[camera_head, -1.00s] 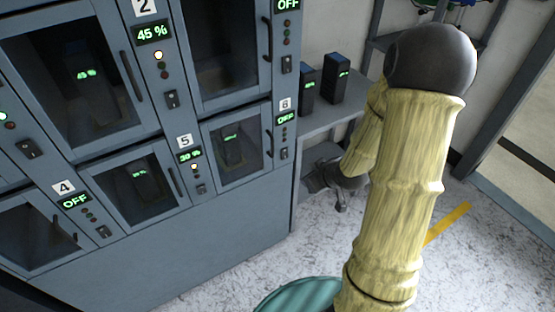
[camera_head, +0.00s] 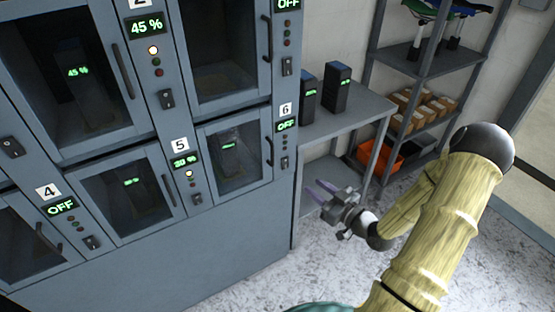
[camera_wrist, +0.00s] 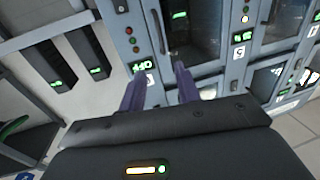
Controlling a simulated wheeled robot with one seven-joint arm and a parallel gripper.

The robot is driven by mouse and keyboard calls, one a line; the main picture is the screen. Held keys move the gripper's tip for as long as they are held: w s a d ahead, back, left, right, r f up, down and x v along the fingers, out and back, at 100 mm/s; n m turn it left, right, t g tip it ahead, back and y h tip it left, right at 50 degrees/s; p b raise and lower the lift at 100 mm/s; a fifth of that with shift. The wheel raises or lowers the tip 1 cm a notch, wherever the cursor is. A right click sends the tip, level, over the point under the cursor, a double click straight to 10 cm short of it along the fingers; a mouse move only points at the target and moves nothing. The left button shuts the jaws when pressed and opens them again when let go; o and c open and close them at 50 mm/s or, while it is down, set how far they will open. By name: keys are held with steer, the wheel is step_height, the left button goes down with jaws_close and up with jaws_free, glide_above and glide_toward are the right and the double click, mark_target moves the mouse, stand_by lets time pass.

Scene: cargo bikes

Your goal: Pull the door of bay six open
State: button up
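Bay six's door (camera_head: 238,155) is a grey-framed glass door, shut, at the lower right of the locker bank. A dark battery with a green display shows behind the glass. Its vertical dark handle (camera_head: 269,150) is on the right edge, beside the panel (camera_head: 285,125) marked 6 and OFF. My gripper (camera_head: 318,190) is open and empty, to the right of and below the handle, apart from it. In the wrist view, which is upside down, the handle (camera_wrist: 158,32) lies beyond the two spread purple fingers (camera_wrist: 160,80).
A grey table (camera_head: 345,118) with two dark batteries (camera_head: 336,87) stands right of the lockers. Shelving (camera_head: 440,68) with boxes and an orange bin (camera_head: 378,157) is behind my arm. Bay five's shut door (camera_head: 130,195) is to the left. The floor in front is clear.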

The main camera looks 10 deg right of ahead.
steer(key=p+x, duration=0.1)
steer(key=x, duration=1.6)
jaws_close()
